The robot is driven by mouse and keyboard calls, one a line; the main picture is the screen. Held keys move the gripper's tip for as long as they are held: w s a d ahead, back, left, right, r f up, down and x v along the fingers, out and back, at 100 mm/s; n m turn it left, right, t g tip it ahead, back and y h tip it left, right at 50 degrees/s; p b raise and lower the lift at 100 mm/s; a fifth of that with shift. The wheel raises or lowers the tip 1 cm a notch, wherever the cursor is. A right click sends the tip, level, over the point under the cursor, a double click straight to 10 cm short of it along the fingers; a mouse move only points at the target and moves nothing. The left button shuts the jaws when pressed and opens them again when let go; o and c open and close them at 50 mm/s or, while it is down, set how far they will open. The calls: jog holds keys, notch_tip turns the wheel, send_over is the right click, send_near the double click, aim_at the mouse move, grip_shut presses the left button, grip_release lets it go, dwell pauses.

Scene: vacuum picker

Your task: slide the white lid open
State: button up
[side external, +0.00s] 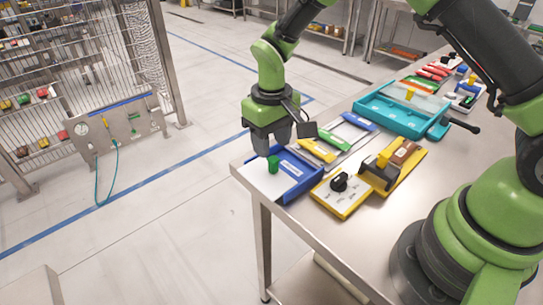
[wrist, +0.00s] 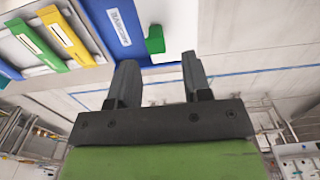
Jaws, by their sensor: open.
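The white lid (side external: 258,181) lies in a blue box (side external: 301,183) at the table's near left corner. A green knob (side external: 273,166) stands up on the lid. The wrist view shows the blue box (wrist: 112,28) and the green knob (wrist: 155,40) just beyond my fingertips. My gripper (side external: 271,148) points down above the knob, open and empty. In the wrist view my gripper (wrist: 158,62) has its two fingers spread, with the knob lying between their lines. I cannot tell whether either finger touches the knob.
Yellow, green and blue-ended slides (side external: 318,151) lie behind the box. A yellow board with a black dial (side external: 340,182) is close to its right. A teal case (side external: 375,108) stands farther back. The table edge is close on the left.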

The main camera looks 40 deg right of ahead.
jog(key=shift+r, duration=2)
jog(key=shift+r, duration=0.15)
notch_tip(320, 180, up, 7)
jog(key=t, duration=0.1)
send_over(271, 162)
jog(key=s+d, duration=0.1)
jog(key=s, duration=0.1)
jog(key=s+d+r+m+t+y, duration=0.1)
jog(key=s+d+r+m+t, duration=0.1)
jog(key=s+r, duration=0.45)
jog(key=s+d+r+m+t+y, duration=0.1)
jog(key=s+r+t, duration=0.3)
jog(key=s, duration=0.8)
jog(key=shift+s+m, duration=0.2)
jog(key=shift+m, duration=0.3)
